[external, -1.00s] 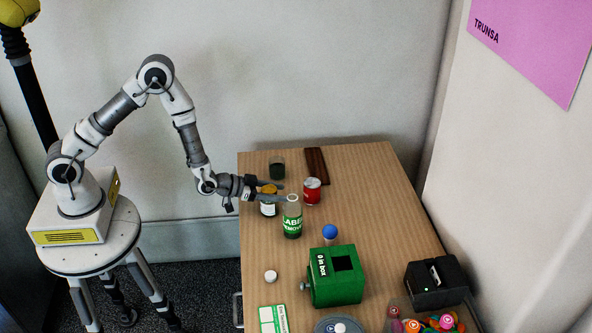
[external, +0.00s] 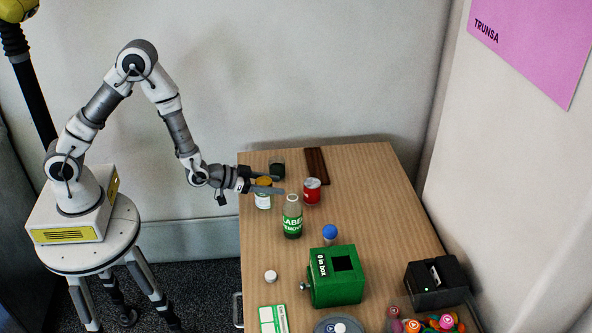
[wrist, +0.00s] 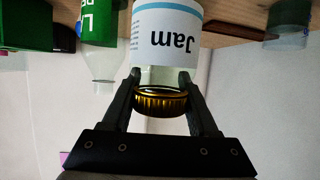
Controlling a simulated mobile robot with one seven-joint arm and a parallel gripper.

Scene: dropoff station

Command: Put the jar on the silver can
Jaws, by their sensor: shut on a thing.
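The jar has a gold lid and a white "Jam" label (wrist: 168,38). My gripper (wrist: 160,80) is shut on it just below the lid, and the jar looks upright. In the external view the jar (external: 263,201) is at the left part of the table, with my gripper (external: 268,184) around its upper part. I cannot tell whether its base touches the table. No plainly silver can is seen; a red can with a silver top (external: 312,192) stands to the right of my gripper, apart from it.
A label remover bottle (external: 292,222) stands close in front of the fingertips. A dark glass (external: 277,168) and a brown block (external: 317,164) are behind. A green box (external: 322,288), blue-topped item (external: 330,232) and black device (external: 436,287) are nearer. The table's right back is clear.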

